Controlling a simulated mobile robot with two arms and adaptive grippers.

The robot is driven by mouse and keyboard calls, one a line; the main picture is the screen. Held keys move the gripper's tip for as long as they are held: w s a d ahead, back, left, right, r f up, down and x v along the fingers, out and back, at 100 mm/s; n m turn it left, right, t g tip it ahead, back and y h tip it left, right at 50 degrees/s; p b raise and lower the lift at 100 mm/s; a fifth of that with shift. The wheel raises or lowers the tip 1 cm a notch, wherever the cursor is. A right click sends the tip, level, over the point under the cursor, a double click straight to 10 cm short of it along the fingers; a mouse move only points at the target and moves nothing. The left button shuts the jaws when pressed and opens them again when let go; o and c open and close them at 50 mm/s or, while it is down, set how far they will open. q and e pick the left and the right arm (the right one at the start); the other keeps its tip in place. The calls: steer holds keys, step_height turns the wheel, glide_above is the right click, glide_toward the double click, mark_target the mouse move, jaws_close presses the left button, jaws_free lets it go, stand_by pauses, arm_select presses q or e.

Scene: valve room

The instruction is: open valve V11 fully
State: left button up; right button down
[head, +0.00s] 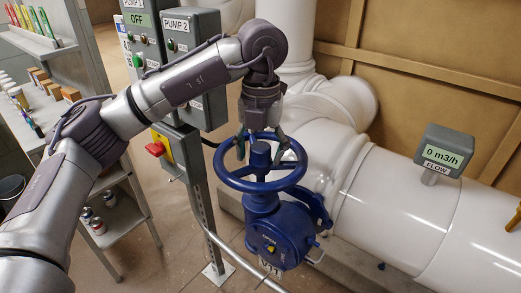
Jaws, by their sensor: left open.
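A blue valve with a round handwheel (237,181) and a blue gear body (277,236) stands on the white pipe in the middle of the head view. My left gripper (261,143) points down over the far part of the handwheel. Its fingers are apart and lie close to the rim. I cannot tell whether they touch it. A flow meter (447,153) on the pipe reads 0 m3/h. My right gripper is not in view.
Grey pump control boxes (195,58) stand on a post behind my left arm; the Pump 1 display reads OFF. A red button on a yellow box (157,149) sits below them. Shelves with small items (45,98) are at the left. A thin rail runs in front of the valve.

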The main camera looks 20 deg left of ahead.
arm_select(q)
steer(key=shift+r+p, duration=2.3)
steer(key=shift+r, duration=1.2)
steer(key=shift+f, duration=0.1)
steer(key=shift+w, duration=0.1)
steer(key=m, duration=0.7)
steer(key=shift+m, duration=0.4)
steer(key=m, duration=0.7)
steer(key=shift+p, duration=0.3)
steer(key=m, duration=1.4)
